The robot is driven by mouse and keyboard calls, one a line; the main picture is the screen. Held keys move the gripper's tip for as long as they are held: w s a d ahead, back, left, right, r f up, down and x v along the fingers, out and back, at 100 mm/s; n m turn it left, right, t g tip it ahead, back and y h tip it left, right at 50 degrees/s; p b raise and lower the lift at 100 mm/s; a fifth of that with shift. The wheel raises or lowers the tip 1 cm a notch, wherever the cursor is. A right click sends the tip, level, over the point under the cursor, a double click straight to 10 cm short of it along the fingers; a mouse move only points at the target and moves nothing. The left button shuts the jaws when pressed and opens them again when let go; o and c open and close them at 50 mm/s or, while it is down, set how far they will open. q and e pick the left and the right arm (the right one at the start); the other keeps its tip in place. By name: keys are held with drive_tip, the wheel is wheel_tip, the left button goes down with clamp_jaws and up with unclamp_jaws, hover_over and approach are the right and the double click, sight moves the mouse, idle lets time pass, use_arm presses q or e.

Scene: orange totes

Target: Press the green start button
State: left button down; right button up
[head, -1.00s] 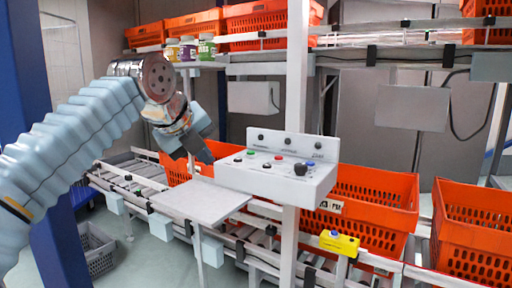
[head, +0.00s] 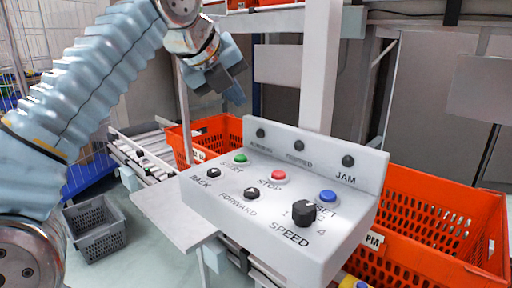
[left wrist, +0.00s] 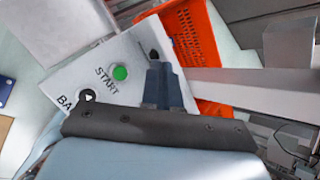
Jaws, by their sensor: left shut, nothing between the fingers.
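The green start button (head: 240,159) sits at the back left of the white control box (head: 234,200). In the left wrist view the green start button (left wrist: 120,73) shows beside the word START, left of my fingers. My left gripper (head: 237,97) is above the box, up from the green button and apart from it. Its fingers are closed together and empty, and they also show in the left wrist view (left wrist: 158,66). My right gripper is not in view.
A red stop button (head: 278,175), a blue button (head: 327,196), black buttons and a black speed knob (head: 304,213) share the panel. A white post (head: 319,65) rises behind the box. Orange totes (head: 425,215) stand behind. A grey crate (head: 94,227) is on the floor.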

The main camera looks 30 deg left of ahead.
use_arm(q)
drive_tip(key=shift+f, duration=0.1)
idle(0.3)
hover_over(237, 159)
wheel_tip(237, 159, down, 5)
drive_tip(key=shift+f, duration=0.1)
wheel_tip(237, 159, down, 2)
drive_tip(key=shift+f+b, duration=0.2)
drive_tip(key=shift+b, duration=0.6)
drive_tip(key=shift+f+b, duration=0.4)
drive_tip(key=shift+f, duration=0.1)
drive_tip(key=shift+f, duration=0.15)
idle(0.9)
drive_tip(key=shift+f, duration=0.25)
